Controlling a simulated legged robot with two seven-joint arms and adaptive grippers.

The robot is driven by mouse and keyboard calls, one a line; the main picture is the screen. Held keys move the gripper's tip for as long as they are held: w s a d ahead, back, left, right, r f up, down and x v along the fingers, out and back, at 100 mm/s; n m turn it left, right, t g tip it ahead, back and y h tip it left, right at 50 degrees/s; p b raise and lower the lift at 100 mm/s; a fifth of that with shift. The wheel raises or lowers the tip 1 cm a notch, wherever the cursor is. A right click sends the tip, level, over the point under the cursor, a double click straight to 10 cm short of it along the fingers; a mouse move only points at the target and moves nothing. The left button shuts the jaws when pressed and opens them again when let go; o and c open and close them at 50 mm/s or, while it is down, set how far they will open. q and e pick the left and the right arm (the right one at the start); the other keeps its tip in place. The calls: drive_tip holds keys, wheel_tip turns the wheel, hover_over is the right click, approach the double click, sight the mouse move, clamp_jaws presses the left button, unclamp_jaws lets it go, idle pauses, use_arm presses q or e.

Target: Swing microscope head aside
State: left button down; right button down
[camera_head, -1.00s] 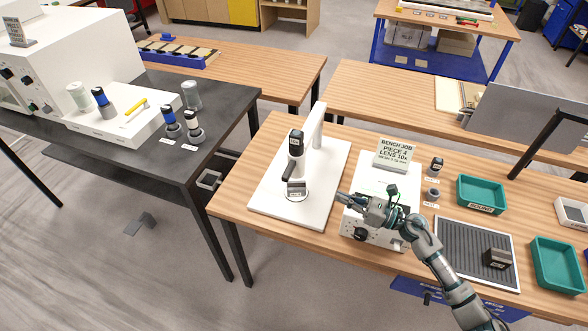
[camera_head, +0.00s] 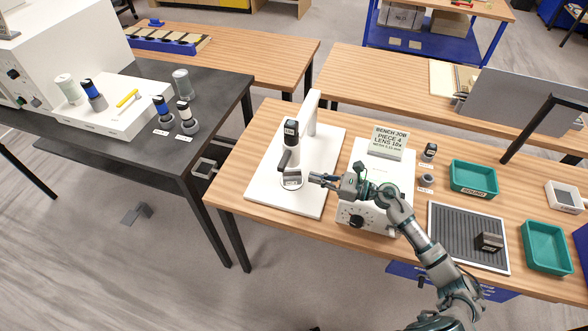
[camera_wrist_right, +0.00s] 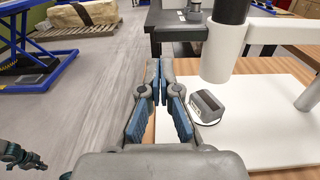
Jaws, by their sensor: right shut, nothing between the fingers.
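The microscope stands on a white baseboard (camera_head: 262,185) on the wooden bench. Its white post and arm (camera_head: 312,115) carry a head with a black top (camera_head: 291,132) and a dark handle (camera_head: 285,158). A small grey block (camera_head: 292,180) sits on the round stage below the head. My right gripper (camera_head: 316,178) is shut and empty, just right of the block and low beside the head. In the right wrist view the shut fingers (camera_wrist_right: 161,88) are left of the block (camera_wrist_right: 207,107) and the white head tube (camera_wrist_right: 222,52), apart from both.
A white control box (camera_head: 355,205) with a knob and a bench job sign (camera_head: 389,140) stands right of the microscope, under my right arm. Teal trays (camera_head: 473,178) and a ribbed mat (camera_head: 450,236) lie further right. A dark table (camera_head: 150,150) stands left across a gap.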

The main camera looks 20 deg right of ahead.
drive_tip(key=p+x, duration=0.2)
drive_tip(key=x, duration=0.5)
drive_tip(key=shift+w, duration=0.15)
drive_tip(key=shift+w+a, duration=0.15)
